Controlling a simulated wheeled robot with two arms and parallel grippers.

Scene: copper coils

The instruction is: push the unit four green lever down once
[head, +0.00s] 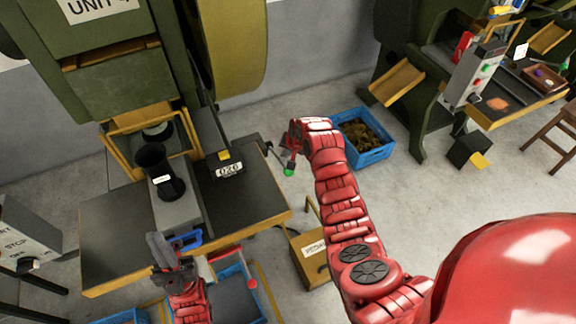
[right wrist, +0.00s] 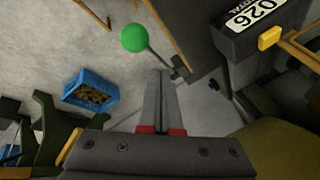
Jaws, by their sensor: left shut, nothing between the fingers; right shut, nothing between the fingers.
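The green lever knob (head: 288,172) sits at the end of a thin dark rod off the right side of the unit four press table. In the right wrist view the green lever knob (right wrist: 133,37) is just beyond and left of my right fingertips, with its rod running to a dark pivot (right wrist: 180,70) at the table edge. My right gripper (head: 291,155) is shut and empty, close above the knob in the head view; contact cannot be told. It also shows in the right wrist view (right wrist: 161,74). My left gripper (head: 160,250) is shut and empty near the table's front edge.
A blue crate (head: 365,155) of coppery pieces stands on the floor behind my right arm. A yellow bin (head: 312,262) stands below the table's right side.

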